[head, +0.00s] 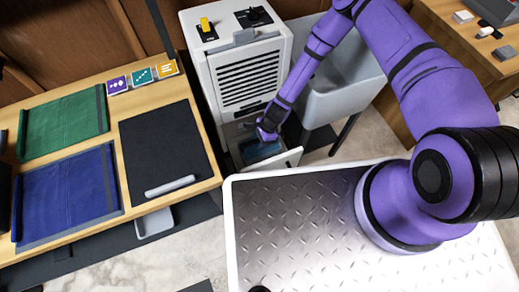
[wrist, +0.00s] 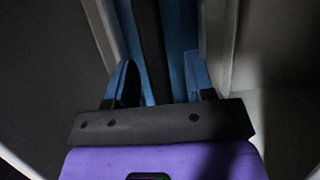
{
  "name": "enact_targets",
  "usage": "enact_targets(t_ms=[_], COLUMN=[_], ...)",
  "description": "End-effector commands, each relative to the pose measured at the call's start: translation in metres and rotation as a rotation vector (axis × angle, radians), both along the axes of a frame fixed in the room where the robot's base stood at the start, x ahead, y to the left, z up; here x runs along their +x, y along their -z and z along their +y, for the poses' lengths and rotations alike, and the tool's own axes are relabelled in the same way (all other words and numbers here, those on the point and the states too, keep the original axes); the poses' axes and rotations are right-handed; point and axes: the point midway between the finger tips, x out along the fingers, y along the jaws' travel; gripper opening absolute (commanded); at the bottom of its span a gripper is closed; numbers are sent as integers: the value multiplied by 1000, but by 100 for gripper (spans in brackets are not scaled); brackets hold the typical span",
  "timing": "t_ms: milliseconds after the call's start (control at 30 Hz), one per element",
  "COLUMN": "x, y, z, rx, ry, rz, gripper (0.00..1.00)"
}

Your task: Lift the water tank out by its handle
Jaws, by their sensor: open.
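The blue water tank (head: 262,152) sits low inside the white, grey-trimmed machine (head: 240,115), behind its open lower front. The tank also shows as blue surfaces in the wrist view (wrist: 178,40). A dark bar, which looks like the handle (wrist: 149,45), runs over the tank and lies between my fingers in that picture. My gripper (head: 268,136) is at the opening just above the tank. In the wrist view my gripper (wrist: 160,85) is open, with one finger on each side of the bar. Whether a finger touches it cannot be told.
A white flap or panel (head: 286,161) stands out at the opening's front. A grey sink (head: 340,85) stands close to the right of the machine. A wooden table (head: 110,180) with green, blue and black mats is at the left. Grey walls flank my gripper closely.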

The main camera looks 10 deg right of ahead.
Motion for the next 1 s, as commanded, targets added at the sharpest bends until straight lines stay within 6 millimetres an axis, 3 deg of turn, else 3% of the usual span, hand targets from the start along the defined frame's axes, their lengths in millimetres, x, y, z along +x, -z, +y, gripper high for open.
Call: enact_targets(t_ms=[233,433,833,1000], x=[0,0,1,1], y=[0,0,-2,-14], z=[0,0,1,1], rx=[0,0,1,2], ry=[0,0,-1,-1], rz=[0,0,-1,-2], gripper=[47,1,0,0])
